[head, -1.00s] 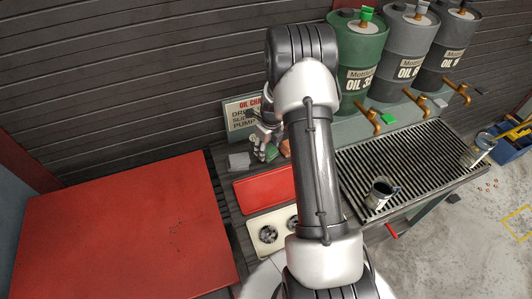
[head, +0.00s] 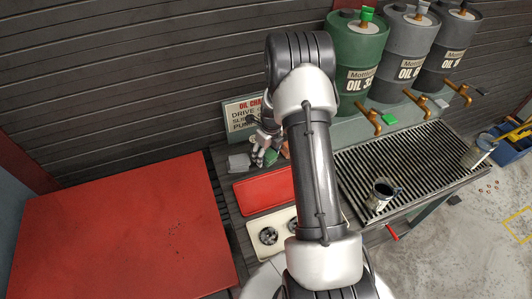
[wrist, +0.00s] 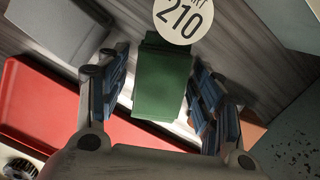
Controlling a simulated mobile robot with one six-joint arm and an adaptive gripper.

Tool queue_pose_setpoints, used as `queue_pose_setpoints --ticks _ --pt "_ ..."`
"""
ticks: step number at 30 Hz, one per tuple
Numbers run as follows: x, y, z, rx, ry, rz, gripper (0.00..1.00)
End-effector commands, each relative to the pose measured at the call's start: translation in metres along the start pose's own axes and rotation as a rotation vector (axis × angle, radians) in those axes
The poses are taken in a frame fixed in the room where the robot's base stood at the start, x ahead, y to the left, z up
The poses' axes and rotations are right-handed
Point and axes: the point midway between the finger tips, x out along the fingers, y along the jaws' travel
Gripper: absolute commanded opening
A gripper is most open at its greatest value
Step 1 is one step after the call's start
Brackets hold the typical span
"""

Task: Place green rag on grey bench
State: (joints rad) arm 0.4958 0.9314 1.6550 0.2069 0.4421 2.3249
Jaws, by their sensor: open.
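In the head view the rag (head: 271,157) shows as a small green patch beside my gripper (head: 263,150), at the back of the dark grey bench top (head: 222,170). My arm hides part of this area. I cannot tell whether the rag rests on the bench.
A red tray (head: 262,188) and a cream plate with two round parts (head: 268,237) lie in front. A grey block (head: 238,162) is left of my gripper. A sign (head: 240,117) stands behind. A slatted grate (head: 400,165) is right; a bare red table (head: 120,235) is left.

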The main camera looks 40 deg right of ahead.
Motion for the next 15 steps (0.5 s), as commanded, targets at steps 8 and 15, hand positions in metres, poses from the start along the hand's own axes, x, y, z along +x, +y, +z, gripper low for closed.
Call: queue_pose_setpoints --ticks 8,15 --pt "-0.017 -0.001 0.001 0.000 -0.001 -0.001 0.60" --pt "-0.069 -0.001 0.002 0.000 -0.003 -0.003 0.60"
